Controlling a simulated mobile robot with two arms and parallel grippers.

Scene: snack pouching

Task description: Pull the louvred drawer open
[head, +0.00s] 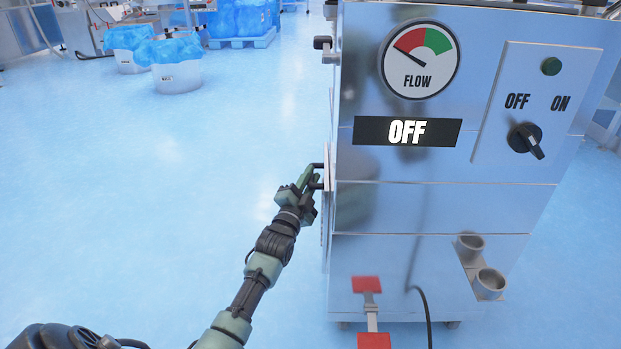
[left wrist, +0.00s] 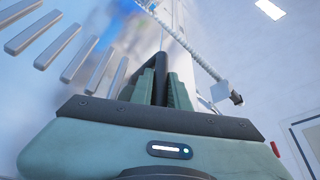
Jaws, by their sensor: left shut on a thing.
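The louvred drawer shows edge-on in the head view as a thin pale panel (head: 326,230) at the left side of the steel machine. In the left wrist view its pale front with slanted louvres (left wrist: 66,58) fills the left side. Its dark bar handle (left wrist: 161,70) stands between my fingers. My left gripper (head: 313,181) is shut on this handle, and its green fingers (left wrist: 161,88) flank the bar in the left wrist view. The panel looks close against the machine; any small gap is hard to tell. My right gripper is not in view.
The steel machine (head: 440,208) has a flow gauge (head: 419,60), an OFF display (head: 407,131) and a knob (head: 525,140). The blue floor left of the machine is clear.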

